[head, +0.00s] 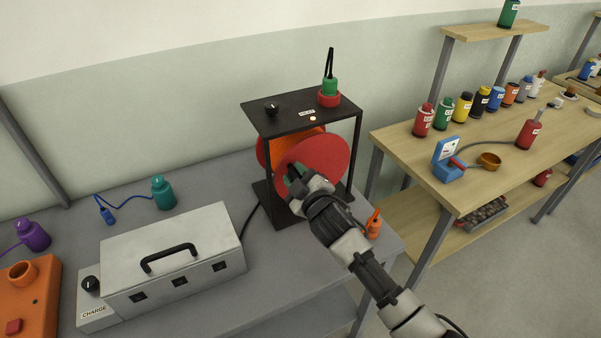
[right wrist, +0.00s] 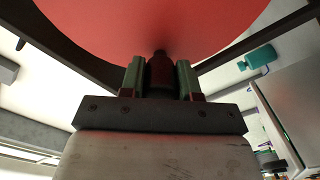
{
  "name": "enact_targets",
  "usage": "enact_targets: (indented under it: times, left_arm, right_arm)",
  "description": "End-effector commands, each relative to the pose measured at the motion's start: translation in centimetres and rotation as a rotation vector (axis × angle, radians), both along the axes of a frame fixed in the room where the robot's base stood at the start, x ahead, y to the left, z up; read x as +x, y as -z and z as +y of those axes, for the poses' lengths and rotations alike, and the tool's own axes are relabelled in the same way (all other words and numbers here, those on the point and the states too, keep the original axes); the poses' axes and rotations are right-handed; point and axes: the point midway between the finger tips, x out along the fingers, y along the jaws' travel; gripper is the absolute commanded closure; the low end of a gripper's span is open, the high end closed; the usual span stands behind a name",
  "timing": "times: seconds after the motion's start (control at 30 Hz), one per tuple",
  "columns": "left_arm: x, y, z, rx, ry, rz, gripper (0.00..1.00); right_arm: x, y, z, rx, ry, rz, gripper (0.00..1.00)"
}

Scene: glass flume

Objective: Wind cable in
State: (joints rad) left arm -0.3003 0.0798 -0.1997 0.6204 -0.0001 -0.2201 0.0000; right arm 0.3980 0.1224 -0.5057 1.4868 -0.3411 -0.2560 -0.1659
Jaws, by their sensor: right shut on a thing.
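A reel with a red disc (head: 318,155) and an orange part behind it (head: 268,150) sits inside a black frame (head: 268,205) on the grey table. My right gripper (head: 295,176) is at the lower left of the disc's face. In the right wrist view, its fingers (right wrist: 160,80) are shut on a small dark handle (right wrist: 160,66) in front of the red disc (right wrist: 150,22). A dark cable (head: 250,216) lies between the frame and the white case. An orange plug-like piece (head: 373,226) stands at the table's right edge, partly behind my arm. My left gripper is out of view.
A white case (head: 200,235) with a black handle and a charge label stands left of the frame. A wooden bench (head: 400,150) with several bottles is at the right.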

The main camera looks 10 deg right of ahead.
Motion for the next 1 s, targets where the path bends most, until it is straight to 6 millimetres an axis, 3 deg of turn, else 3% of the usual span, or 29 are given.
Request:
enact_targets:
  times: [0.67, 0.7, 0.83, 1.0]
  left_arm:
    - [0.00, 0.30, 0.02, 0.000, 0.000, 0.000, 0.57]
    - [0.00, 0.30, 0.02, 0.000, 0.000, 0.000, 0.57]
    - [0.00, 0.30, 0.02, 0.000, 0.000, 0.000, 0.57]
    - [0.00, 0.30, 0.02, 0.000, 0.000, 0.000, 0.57]
  right_arm:
    - [-0.16, 0.72, 0.30, -0.059, 0.000, -0.016, 1.00]
    - [-0.16, 0.72, 0.30, -0.059, 0.000, -0.016, 0.65]
    - [-0.14, 0.67, 0.29, -0.060, 0.000, -0.017, 0.45]
    - [-0.12, 0.58, 0.28, -0.059, 0.000, -0.019, 0.43]
